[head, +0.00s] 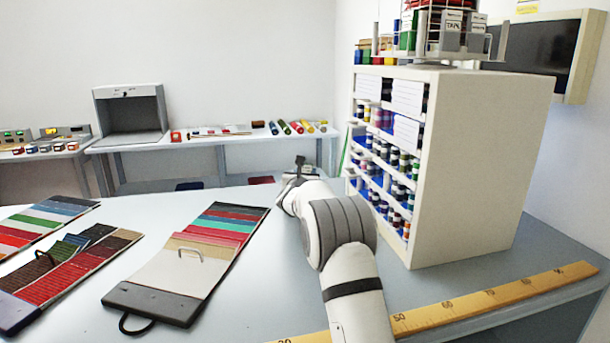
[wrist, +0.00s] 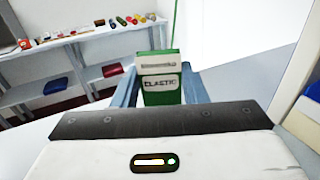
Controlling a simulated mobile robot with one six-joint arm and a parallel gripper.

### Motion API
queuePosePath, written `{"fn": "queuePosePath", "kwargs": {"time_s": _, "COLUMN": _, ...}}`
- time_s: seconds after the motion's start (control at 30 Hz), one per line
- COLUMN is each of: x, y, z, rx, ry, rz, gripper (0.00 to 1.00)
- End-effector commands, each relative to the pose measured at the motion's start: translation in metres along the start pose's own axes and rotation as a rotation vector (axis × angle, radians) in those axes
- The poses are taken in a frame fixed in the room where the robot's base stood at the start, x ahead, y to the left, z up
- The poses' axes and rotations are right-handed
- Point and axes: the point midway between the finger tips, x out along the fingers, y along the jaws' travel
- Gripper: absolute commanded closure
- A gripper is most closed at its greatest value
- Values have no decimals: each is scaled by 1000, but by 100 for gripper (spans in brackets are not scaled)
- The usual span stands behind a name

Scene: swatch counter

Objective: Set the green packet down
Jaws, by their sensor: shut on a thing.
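The green packet (wrist: 162,97), with a white label reading ELASTIC, stands upright between the two blue-grey fingers of my gripper (wrist: 160,84) in the wrist view. The fingers are shut on its sides. In the head view my gripper (head: 299,170) is at the far end of my arm, over the far part of the grey counter (head: 290,225). My arm hides most of the gripper there, and I cannot make out the packet. Whether its bottom touches the counter is hidden in both views.
A white cabinet (head: 480,165) with thread spools stands close right, a packet rack (head: 445,40) on top. A swatch card (head: 185,265) with a loop handle lies left, more cards beyond it. A yellow ruler (head: 480,302) runs along the front right. Counter between card and arm is bare.

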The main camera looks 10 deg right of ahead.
Motion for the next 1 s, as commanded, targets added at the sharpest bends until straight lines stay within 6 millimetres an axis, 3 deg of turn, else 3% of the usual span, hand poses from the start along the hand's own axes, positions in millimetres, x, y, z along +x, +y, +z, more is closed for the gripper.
{"fn": "queuePosePath", "kwargs": {"time_s": 0.3, "x": 0, "y": 0, "z": 0, "rx": 0, "ry": 0, "rz": 0, "gripper": 39}}
{"fn": "queuePosePath", "kwargs": {"time_s": 0.67, "x": -1, "y": 0, "z": 6, "rx": 0, "ry": 0, "rz": 0, "gripper": 39}}
{"fn": "queuePosePath", "kwargs": {"time_s": 1.0, "x": -61, "y": 0, "z": 3, "rx": 0, "ry": 0, "rz": 2, "gripper": 39}}
